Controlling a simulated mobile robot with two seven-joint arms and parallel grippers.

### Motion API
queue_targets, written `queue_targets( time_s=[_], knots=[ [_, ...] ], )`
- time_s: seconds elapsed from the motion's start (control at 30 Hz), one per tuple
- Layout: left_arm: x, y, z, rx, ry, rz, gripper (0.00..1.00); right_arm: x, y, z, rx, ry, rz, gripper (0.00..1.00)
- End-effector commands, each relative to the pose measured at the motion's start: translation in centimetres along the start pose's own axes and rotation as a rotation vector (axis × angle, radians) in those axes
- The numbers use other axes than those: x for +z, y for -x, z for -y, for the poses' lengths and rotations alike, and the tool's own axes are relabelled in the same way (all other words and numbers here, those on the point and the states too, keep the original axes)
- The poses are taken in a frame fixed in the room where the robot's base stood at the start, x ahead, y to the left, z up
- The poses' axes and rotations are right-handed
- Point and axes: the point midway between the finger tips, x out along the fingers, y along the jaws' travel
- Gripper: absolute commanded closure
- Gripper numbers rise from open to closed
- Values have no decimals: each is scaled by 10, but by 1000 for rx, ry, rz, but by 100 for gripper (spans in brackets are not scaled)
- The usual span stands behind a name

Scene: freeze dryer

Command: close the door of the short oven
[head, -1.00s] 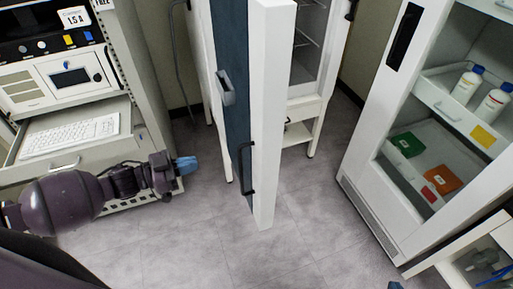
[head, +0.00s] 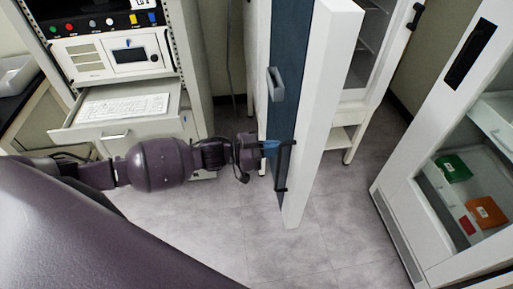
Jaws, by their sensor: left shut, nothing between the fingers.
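The open door (head: 322,110) stands out toward me, with a thick white edge and a dark blue face on its left side. The face carries a grey upper handle (head: 276,85) and a black lower bar handle (head: 284,168). The door belongs to a white cabinet (head: 378,50), whose interior with shelves shows behind and right of it. My left gripper (head: 271,148) has blue fingertips, is shut and empty, and is at the blue face beside the lower handle. I cannot tell whether it touches the door or handle. My right gripper is not in view.
At left is an equipment rack (head: 130,60) with a keyboard (head: 124,108) on a pulled-out drawer (head: 90,132). At right stands a white glass-fronted cabinet (head: 400,215) holding green and orange boxes. Grey floor (head: 240,235) is clear in front of the door.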

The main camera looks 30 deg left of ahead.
Motion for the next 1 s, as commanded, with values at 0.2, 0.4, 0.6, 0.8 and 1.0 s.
queue_targets(
  time_s=[0.2, 0.4, 0.6, 0.8, 1.0],
  knots=[
    [0, -19, 0, 1, 0, -1, 100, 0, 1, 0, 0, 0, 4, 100],
    [0, -21, 0, 0, 0, 0, 100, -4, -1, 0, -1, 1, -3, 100],
    [0, -21, 0, 0, 0, 0, 100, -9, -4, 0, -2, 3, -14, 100],
    [0, -24, 1, -4, 0, 0, 100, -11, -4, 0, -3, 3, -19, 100],
    [1, -36, 3, -17, 1, -2, 100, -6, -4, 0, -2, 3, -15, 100]
  ],
)
